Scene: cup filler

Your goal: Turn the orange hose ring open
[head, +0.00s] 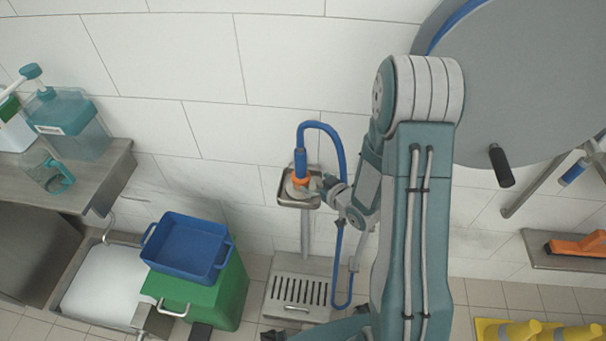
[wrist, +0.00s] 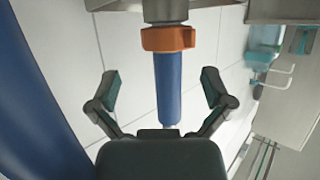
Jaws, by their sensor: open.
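The orange hose ring (wrist: 168,39) sits around the upper end of a blue hose nozzle (wrist: 168,90) in the wrist view. In the head view the ring (head: 301,181) shows small, below the blue nozzle (head: 300,160) and over a small metal tray. My gripper (wrist: 164,88) is open. Its two fingers stand apart on either side of the blue nozzle, and the ring lies beyond the fingertips. I see no finger touching the ring. In the head view my gripper (head: 325,183) is beside the ring, to its right, and its fingers are too small to make out.
The small metal tray (head: 285,201) stands on a post above a floor drain (head: 296,296). The blue hose (head: 342,150) loops close to my arm. A green bin (head: 225,300) with a blue crate (head: 190,247) stands left. A large grey reel (head: 540,80) hangs right on the wall.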

